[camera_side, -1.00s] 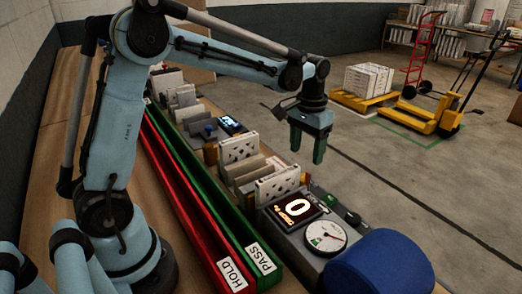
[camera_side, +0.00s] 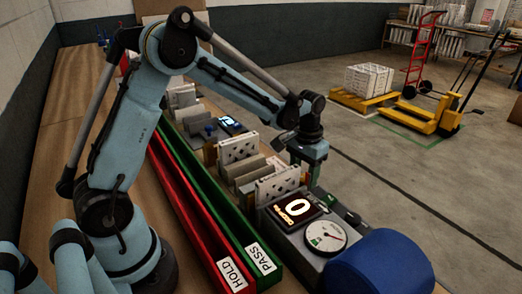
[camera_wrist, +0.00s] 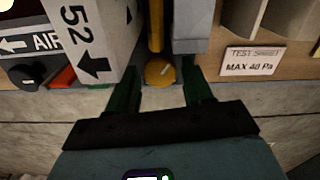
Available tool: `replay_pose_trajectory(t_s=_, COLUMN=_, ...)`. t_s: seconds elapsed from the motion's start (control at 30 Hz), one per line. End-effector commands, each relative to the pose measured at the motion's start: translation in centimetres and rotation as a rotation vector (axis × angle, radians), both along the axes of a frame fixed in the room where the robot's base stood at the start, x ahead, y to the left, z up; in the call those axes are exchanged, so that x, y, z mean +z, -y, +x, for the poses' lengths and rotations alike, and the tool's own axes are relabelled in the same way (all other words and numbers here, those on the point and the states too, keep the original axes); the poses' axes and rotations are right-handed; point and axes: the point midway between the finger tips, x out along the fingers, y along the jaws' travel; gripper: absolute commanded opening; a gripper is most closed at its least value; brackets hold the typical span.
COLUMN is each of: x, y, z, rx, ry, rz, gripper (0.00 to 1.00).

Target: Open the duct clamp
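In the wrist view, a yellow bar with a round yellow knob (camera_wrist: 160,71) at its near end stands beside a grey block (camera_wrist: 190,32); it looks like the duct clamp's handle. My gripper (camera_wrist: 161,82) is open, with one green finger on each side of the knob. I see gaps on both sides and cannot tell how deep the fingers reach. In the side view my gripper (camera_side: 312,175) is low behind the test unit (camera_side: 345,215), its fingertips partly hidden. The clamp cannot be made out there.
A white box marked 52 (camera_wrist: 92,35) stands close left of the fingers in the wrist view. A label reading MAX 40 Pa (camera_wrist: 250,61) is at the right. In the side view, a gauge (camera_side: 325,236), red HOLD (camera_side: 215,255) and green PASS (camera_side: 252,250) channels and a blue cylinder (camera_side: 378,265) are near.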

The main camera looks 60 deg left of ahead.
Motion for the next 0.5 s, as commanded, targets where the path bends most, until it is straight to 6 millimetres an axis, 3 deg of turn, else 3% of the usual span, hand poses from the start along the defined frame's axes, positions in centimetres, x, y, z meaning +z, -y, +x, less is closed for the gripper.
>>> replay_pose_trajectory(t_s=0.03, x=0.01, y=0.0, z=0.0, rx=0.0, ry=0.0, rz=0.0, gripper=0.42)
replay_pose_trajectory(t_s=0.27, x=0.03, y=0.0, z=0.0, rx=0.0, ry=0.0, rz=0.0, gripper=0.09)
replay_pose_trajectory(t_s=0.5, x=0.05, y=0.01, z=0.02, rx=0.106, ry=-0.001, rz=0.001, gripper=0.09)
